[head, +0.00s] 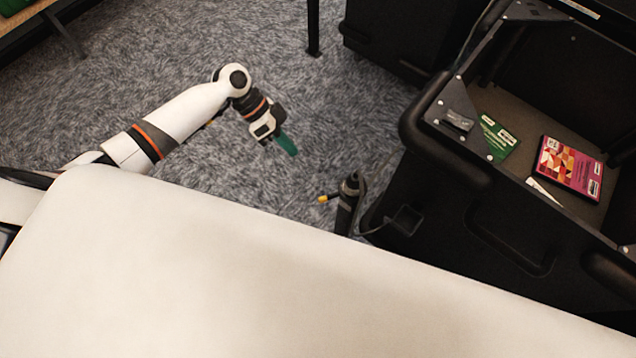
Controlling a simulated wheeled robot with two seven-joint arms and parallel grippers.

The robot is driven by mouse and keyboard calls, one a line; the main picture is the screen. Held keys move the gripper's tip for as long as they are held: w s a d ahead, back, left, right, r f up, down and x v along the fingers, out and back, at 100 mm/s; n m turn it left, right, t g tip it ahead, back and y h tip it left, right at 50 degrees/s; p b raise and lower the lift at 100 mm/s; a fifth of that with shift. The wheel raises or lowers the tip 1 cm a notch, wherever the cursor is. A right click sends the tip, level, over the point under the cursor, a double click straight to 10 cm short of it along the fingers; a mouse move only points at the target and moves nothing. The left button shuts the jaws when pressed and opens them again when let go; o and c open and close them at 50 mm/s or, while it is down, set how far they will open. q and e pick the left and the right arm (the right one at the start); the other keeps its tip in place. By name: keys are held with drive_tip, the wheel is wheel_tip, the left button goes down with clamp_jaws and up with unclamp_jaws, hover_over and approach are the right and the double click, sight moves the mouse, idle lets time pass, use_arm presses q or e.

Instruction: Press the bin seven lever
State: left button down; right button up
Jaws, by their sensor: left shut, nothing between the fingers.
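A short black post (347,205) stands on the carpet beside a large black bin (440,205). A small lever with a yellow tip (323,198) sticks out to the left from this post. I cannot read any bin number here. My left gripper (288,146) has green fingers that are shut and empty. It is up and to the left of the lever in the picture, apart from it, with the fingers pointing down and right. My right gripper is not in view.
The black bin on the right is open-topped and holds a green book (497,137) and a pink patterned book (570,167). Another black bin (400,40) stands behind. A thin black leg (313,25) stands at the top. Grey carpet (230,35) is clear around my left arm.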

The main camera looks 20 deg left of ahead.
sight(330, 197)
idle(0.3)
use_arm(q)
drive_tip(key=s+d+f+p, duration=0.2)
drive_tip(key=s+d+f, duration=0.2)
drive_tip(key=d, duration=0.5)
drive_tip(key=shift+f, duration=1.4)
drive_tip(key=shift+s, duration=0.1)
drive_tip(key=shift+p, duration=0.35)
drive_tip(key=shift+s+n+t+p, duration=0.3)
drive_tip(key=shift+p, duration=0.05)
